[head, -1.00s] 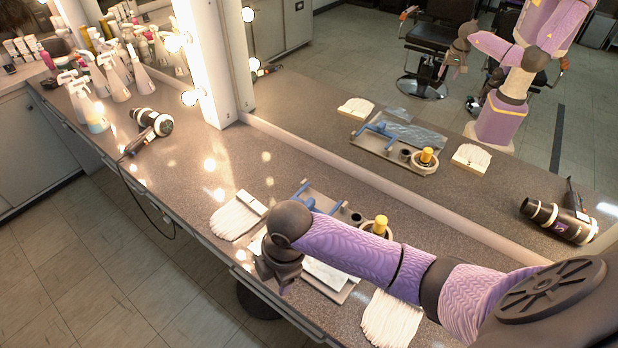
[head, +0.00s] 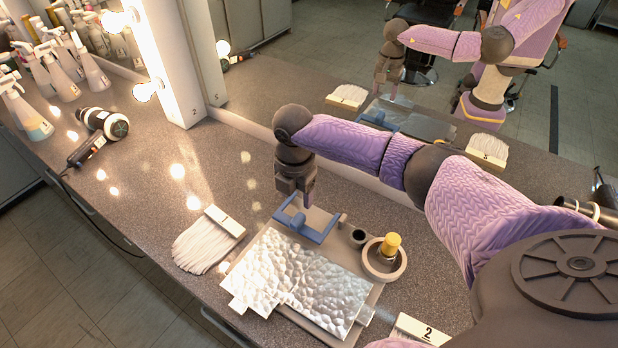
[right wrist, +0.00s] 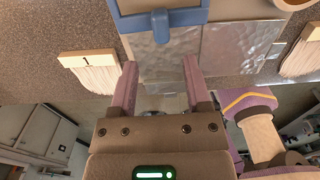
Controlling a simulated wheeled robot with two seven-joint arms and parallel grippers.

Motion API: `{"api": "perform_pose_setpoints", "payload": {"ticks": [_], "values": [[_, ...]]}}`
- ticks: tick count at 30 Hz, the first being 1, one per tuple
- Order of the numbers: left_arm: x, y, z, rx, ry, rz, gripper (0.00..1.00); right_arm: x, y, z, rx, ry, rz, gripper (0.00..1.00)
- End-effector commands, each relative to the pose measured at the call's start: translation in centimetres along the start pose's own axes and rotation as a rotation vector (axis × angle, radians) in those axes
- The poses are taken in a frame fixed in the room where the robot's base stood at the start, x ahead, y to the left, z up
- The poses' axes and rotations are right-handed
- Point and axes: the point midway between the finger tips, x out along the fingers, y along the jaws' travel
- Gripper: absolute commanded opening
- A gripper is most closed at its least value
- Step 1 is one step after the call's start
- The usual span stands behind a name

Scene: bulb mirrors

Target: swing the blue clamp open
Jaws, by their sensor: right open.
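The blue clamp (head: 296,222) is a low bar frame at the far end of the grey tray (head: 375,292). A crinkled silver foil sheet (head: 300,282) lies on the tray in front of it. My right gripper (head: 307,200) points down just above the clamp's far side, partly covering it in the head view. In the right wrist view, my right gripper (right wrist: 160,75) is open, with nothing between its fingers. The clamp (right wrist: 160,22) shows ahead of the fingertips there, its short middle tab over the foil's edge. I cannot tell whether a finger touches it. My left gripper is out of view.
A small dark cup (head: 358,237) and a ring holder (head: 385,262) with a yellow-topped bulb (head: 390,244) stand right of the clamp. White fringed bundles (head: 208,240) lie beside the tray. The mirror (head: 330,105) rises behind. A hair dryer (head: 104,123) lies left.

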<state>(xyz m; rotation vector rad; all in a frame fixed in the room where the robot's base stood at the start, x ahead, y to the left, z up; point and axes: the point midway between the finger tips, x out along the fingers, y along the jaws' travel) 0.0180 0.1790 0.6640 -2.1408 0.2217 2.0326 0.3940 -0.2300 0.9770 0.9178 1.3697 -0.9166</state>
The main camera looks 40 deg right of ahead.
Motion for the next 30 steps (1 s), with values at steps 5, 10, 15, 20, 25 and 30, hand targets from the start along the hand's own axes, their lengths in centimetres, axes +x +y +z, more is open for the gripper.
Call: {"api": "perform_pose_setpoints", "payload": {"ticks": [5, 10, 15, 20, 25, 30], "values": [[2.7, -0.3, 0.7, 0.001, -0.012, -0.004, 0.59, 2.7, 0.0, 0.0, 0.001, 0.001, -0.003, 0.62], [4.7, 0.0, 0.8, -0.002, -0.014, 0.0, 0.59, 4.7, 0.0, 0.0, 0.0, 0.001, -0.003, 0.62], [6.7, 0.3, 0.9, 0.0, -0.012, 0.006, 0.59, 6.5, 0.0, 0.0, 0.0, 0.0, -0.003, 0.62], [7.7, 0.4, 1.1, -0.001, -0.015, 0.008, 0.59, 7.3, 0.0, 0.0, 0.0, 0.0, -0.001, 0.62], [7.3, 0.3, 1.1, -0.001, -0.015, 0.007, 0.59, 7.3, 0.0, -0.1, 0.0, 0.001, -0.001, 0.62], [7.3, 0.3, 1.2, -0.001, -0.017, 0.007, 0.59, 7.8, 0.0, -0.1, 0.001, 0.001, -0.001, 0.62]]}}
